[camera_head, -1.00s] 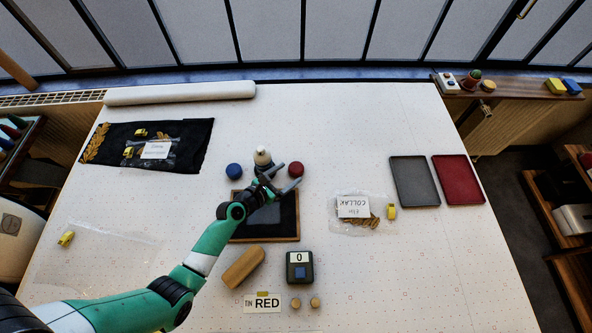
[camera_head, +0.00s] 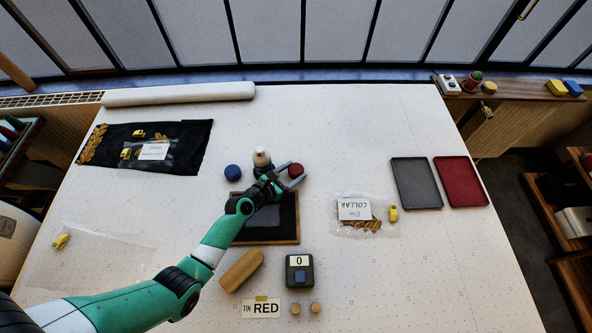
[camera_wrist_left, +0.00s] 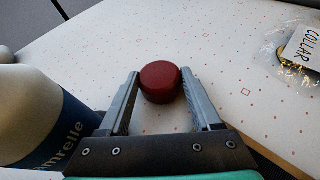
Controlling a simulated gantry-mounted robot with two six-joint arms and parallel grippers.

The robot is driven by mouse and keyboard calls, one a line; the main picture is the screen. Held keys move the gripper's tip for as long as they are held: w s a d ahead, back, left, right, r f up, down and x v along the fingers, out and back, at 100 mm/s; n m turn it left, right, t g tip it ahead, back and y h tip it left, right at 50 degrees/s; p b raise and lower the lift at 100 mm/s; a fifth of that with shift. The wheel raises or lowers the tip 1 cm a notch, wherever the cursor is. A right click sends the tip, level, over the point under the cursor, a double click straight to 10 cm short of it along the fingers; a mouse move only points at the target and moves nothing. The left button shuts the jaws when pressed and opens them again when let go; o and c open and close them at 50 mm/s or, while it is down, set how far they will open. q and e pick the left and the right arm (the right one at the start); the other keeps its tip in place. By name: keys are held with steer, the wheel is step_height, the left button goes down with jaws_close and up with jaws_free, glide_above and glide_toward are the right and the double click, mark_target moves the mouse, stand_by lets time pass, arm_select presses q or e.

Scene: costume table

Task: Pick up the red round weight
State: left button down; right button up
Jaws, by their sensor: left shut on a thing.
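The red round weight (camera_head: 296,169) is on the white table, just past the right back corner of the wooden-framed dark tray (camera_head: 264,240). It also shows in the left wrist view (camera_wrist_left: 160,80), between the tips of the two grey fingers. My left gripper (camera_head: 291,172) reaches over the tray from the left and is shut on the red weight, one finger on each side. Whether the weight has any gap under it cannot be told. My right gripper is not in view.
A bottle (camera_head: 262,160) stands close to the left of the gripper, large in the left wrist view (camera_wrist_left: 45,120). A blue round weight (camera_head: 233,172) lies further left. A bag with a COLLAR label (camera_head: 354,209) lies to the right.

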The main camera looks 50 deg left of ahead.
mark_target(293, 172)
arm_select(q)
steer(key=shift+r+p, duration=0.4)
steer(key=shift+r, duration=0.15)
step_height(293, 172, up, 3)
steer(key=shift+p, duration=1.2)
steer(key=s+d+r+p, duration=0.8)
steer(key=s+r+p, duration=0.1)
steer(key=s+p, duration=0.1)
steer(key=shift+s+d+p, duration=0.4)
steer(key=shift+p, duration=0.45)
